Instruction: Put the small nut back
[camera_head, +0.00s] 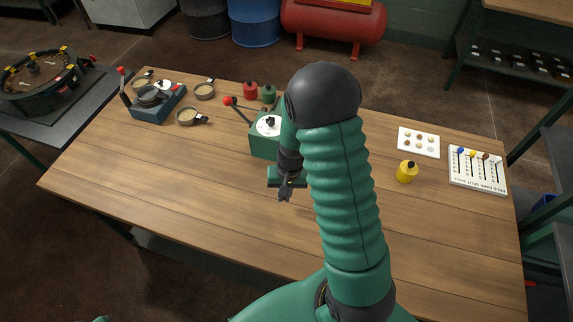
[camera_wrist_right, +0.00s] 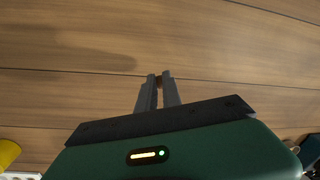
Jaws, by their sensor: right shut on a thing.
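My right gripper (camera_head: 285,196) is held over the middle of the table, in front of the green lever device (camera_head: 262,142). In the right wrist view its two fingers (camera_wrist_right: 159,80) are nearly closed on a small brown thing (camera_wrist_right: 158,79), which looks like the small nut. Only a sliver of it shows between the fingertips. A white tray (camera_head: 419,143) with several small round nuts in its hollows lies at the right back of the table. My left gripper is not in view.
A yellow weight-like pot (camera_head: 406,172) stands before the tray. A white board with coloured pieces (camera_head: 478,183) lies at the right edge. A blue press (camera_head: 155,107), several small pans (camera_head: 187,116) and red (camera_head: 250,90) and green pots are at the left back. The front of the table is clear.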

